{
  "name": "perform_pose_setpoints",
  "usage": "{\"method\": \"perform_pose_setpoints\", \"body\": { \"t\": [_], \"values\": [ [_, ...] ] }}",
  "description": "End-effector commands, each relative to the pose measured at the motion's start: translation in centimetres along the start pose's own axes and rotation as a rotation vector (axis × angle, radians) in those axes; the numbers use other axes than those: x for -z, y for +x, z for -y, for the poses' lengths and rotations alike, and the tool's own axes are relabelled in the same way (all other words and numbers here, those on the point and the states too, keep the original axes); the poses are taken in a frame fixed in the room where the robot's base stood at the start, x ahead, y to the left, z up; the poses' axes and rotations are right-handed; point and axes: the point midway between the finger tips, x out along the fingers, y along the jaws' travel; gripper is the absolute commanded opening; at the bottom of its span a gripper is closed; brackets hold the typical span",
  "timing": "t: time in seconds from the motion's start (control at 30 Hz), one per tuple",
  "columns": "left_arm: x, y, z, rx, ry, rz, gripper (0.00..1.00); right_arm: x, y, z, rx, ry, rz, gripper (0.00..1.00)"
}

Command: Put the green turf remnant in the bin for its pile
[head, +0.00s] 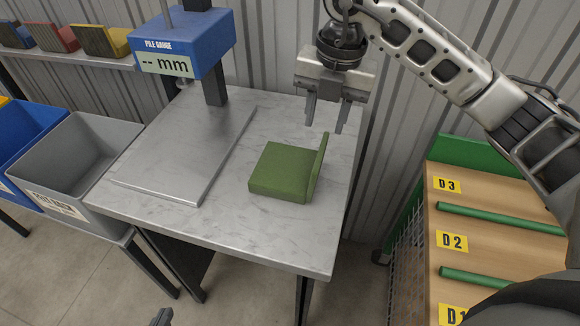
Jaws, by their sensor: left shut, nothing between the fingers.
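The green turf remnant (282,172) lies on the marble-look table (240,230), right of the gauge plate. It has a thick flat part and a thin upright flap along its right side. My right gripper (325,119) is open and empty, above and behind the remnant, fingers pointing down and not touching it. The tip of my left gripper (162,317) shows at the bottom edge, shut; the rest is out of frame. A grey bin (128,215) and a blue bin (28,112) stand left of the table. The grey bin's label is hard to read.
The blue pile gauge (185,43) reads "-- mm" over an empty metal plate (190,155). A wooden rack (475,220) labelled D3, D2 and D1 stands right, with a gap from the table.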

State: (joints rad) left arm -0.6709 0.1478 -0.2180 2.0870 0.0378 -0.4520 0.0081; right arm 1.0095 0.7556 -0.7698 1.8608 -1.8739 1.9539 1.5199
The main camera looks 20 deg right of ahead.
Motion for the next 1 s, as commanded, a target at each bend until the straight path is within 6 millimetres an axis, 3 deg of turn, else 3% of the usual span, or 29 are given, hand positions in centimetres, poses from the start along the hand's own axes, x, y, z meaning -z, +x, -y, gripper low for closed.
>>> {"method": "perform_pose_setpoints", "body": {
  "t": [0.1, 0.23, 0.47, 0.8, 1.0],
  "values": [
    [0.5, -0.2, 0.0, 0.0, 0.001, -0.007, 0.0, 0.1, 2.7, 0.1, 0.002, -0.001, -0.003, 0.36],
    [0.7, -0.2, 0.0, 0.0, 0.002, -0.011, 0.0, 0.1, 4.8, 0.0, 0.0, -0.002, -0.003, 0.36],
    [0.7, -0.3, 0.0, 0.001, 0.003, -0.009, 0.0, 0.2, 6.4, 0.1, -0.002, -0.004, -0.002, 0.36],
    [0.1, -0.4, 0.1, 0.005, 0.01, 0.013, 0.0, 0.7, 10.8, 0.6, -0.001, -0.003, -0.003, 0.36],
    [0.3, -0.3, 0.1, 0.006, 0.012, 0.01, 0.0, 0.6, 11.2, 0.6, -0.005, -0.004, -0.001, 0.36]
  ]
}}
